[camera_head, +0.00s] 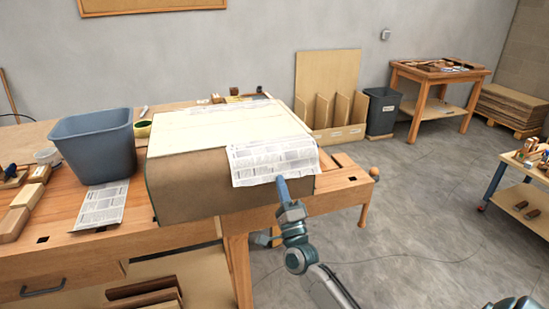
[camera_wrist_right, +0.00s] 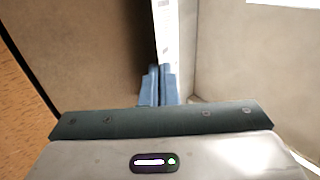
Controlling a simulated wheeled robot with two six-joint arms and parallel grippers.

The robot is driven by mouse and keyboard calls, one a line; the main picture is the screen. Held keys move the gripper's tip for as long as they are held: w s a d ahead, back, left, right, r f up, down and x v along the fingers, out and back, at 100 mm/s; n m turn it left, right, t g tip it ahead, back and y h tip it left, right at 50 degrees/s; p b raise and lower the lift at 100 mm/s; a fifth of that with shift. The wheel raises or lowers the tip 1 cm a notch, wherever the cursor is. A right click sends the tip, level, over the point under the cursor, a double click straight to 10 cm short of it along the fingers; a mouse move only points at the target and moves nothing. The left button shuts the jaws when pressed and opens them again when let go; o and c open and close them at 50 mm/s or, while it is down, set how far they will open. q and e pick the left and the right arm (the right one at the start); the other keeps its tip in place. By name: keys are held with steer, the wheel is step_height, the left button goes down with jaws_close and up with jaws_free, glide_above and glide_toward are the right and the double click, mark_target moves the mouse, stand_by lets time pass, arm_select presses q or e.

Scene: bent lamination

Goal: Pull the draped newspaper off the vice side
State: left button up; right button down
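A printed newspaper sheet (camera_head: 272,160) hangs over the near right edge of a brown block-like form (camera_head: 190,190) with a pale top, on the workbench. My right gripper (camera_head: 282,186) is at the sheet's lower edge, in front of the form. In the right wrist view the gripper's blue fingers (camera_wrist_right: 158,85) are close together, with the newspaper (camera_wrist_right: 165,35) seen edge-on as a white strip running down between them. The gripper looks shut on it. The wooden vice end (camera_head: 345,168) of the bench is to the right. My left gripper is not in view.
A blue-grey bin (camera_head: 95,145) stands left of the form, next to another newspaper piece (camera_head: 102,205) on the bench. Wooden blocks (camera_head: 22,205) lie at far left. The floor (camera_head: 430,200) right of the bench is mostly clear; a thin cable crosses it.

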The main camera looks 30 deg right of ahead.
steer(key=shift+s+r, duration=0.15)
steer(key=shift+r, duration=0.1)
steer(key=s+r+p, duration=0.1)
steer(key=r+p, duration=0.1)
steer(key=s+a+r+p, duration=0.1)
steer(key=s+r+p, duration=0.1)
steer(key=p, duration=0.1)
steer(key=shift+s+r, duration=0.2)
steer(key=shift+r, duration=0.1)
stand_by(0.4)
